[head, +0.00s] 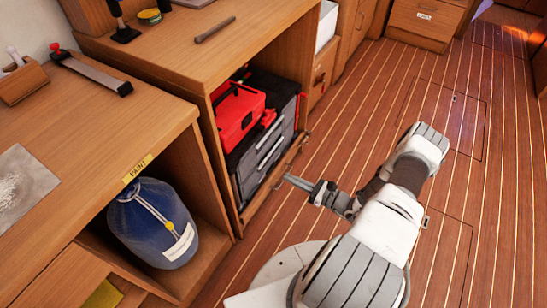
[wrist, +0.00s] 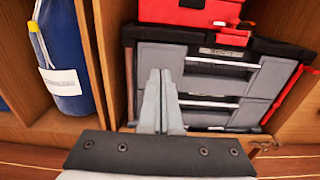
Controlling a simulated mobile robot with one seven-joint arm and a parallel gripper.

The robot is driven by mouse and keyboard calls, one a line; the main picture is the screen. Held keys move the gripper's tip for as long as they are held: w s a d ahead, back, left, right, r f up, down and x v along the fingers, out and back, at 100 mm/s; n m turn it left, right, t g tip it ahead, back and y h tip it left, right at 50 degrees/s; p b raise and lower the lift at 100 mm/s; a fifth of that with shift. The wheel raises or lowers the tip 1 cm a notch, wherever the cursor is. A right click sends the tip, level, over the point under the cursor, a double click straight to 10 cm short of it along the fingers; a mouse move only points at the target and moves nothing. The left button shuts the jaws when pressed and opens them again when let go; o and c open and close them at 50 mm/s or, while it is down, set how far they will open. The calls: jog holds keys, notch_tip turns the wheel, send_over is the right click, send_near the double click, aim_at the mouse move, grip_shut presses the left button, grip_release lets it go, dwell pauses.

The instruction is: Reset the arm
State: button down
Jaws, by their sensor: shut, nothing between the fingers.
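My arm reaches over the deck on the right side of the head view. My gripper (head: 290,179) points left toward the open cabinet bay and is empty. In the wrist view my gripper (wrist: 161,74) has its two grey fingers together, in front of a grey and black toolbox (wrist: 215,83). The fingertips overlap the toolbox's left part in that view; I cannot tell the exact gap. In the head view the toolbox (head: 262,150) stands inside the bay, with a red case (head: 238,115) on top.
A blue container (head: 150,225) stands in the bay labelled PAINT. A scraper-like tool (head: 95,74), a dark rod (head: 215,30) and a wooden block (head: 22,80) lie on the worktops. The striped wooden floor (head: 480,200) is clear at right. Drawers (head: 425,18) stand at the back.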

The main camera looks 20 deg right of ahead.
jog(key=s+a+r+n+g, duration=0.1)
jog(key=a+r+n+g, duration=0.3)
jog(key=r+n+g, duration=0.65)
jog(key=a+r+n+g, duration=0.35)
jog(key=r+n, duration=0.25)
jog(key=r, duration=1)
jog(key=s+a+r+n+t+h, duration=0.2)
jog(key=s+r+n+h, duration=0.3)
jog(key=s+r, duration=0.3)
jog(key=s+a+r+n+t+h, duration=0.1)
jog(key=s+r+n+t+h, duration=0.2)
jog(key=r, duration=0.9)
jog(key=s+n+h, duration=0.3)
jog(key=s, duration=0.2)
jog(key=shift+s+a+r+n+t, duration=0.25)
jog(key=shift+s+a+n+t, duration=0.05)
jog(key=shift+a+n, duration=0.1)
